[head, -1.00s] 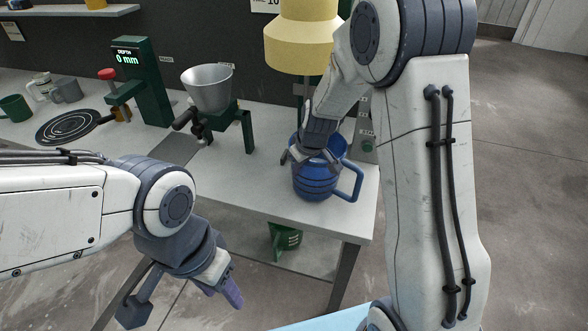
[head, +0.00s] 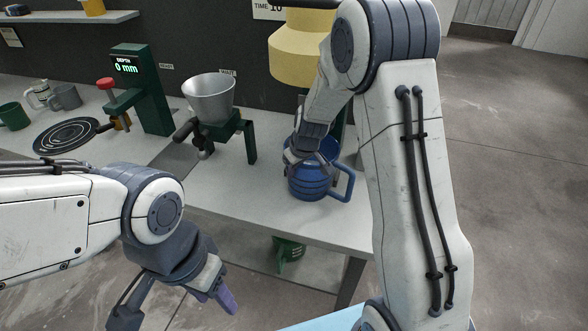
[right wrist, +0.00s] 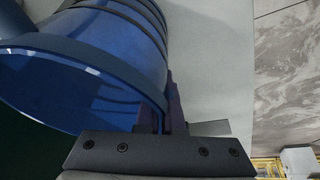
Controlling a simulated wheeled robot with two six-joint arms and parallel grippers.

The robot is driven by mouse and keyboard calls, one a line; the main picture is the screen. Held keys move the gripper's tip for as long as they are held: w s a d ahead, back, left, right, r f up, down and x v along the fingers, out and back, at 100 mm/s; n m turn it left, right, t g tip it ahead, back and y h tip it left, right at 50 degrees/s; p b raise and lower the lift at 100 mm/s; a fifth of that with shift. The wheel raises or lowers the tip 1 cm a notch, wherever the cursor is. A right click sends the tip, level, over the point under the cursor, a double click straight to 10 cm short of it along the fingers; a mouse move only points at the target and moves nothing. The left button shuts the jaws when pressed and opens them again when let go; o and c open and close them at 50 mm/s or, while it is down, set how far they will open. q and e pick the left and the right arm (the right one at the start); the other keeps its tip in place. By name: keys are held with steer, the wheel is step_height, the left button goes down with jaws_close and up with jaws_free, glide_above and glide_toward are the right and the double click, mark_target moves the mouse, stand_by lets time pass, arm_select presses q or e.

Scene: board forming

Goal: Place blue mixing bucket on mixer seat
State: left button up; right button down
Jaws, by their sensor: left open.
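The blue mixing bucket (head: 312,186), ribbed and with a side handle, is near the right end of the workbench, in front of and below the yellow mixer head (head: 298,58). Its blue wall fills the upper left of the right wrist view (right wrist: 120,50). My right gripper (head: 314,163) is shut on the bucket's rim, its fingers close together at the wall. I cannot tell whether the bucket's base touches the bench. The mixer seat is hidden behind the bucket and my right arm. My left gripper (head: 222,296) is open and empty in front of the bench.
A grey funnel (head: 209,97) on a green stand (head: 240,130) is left of the bucket. A green depth press (head: 143,92), a black ringed disc (head: 66,133) and several mugs are further left. A green container (head: 288,252) is below the bench (head: 225,195).

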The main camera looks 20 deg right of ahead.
steer(key=shift+w+a+r, duration=0.15)
steer(key=shift+a, duration=0.1)
steer(key=c, duration=1.4)
jaws_free()
steer(key=shift+f, duration=0.2)
steer(key=o, duration=0.3)
steer(key=shift+o, duration=0.2)
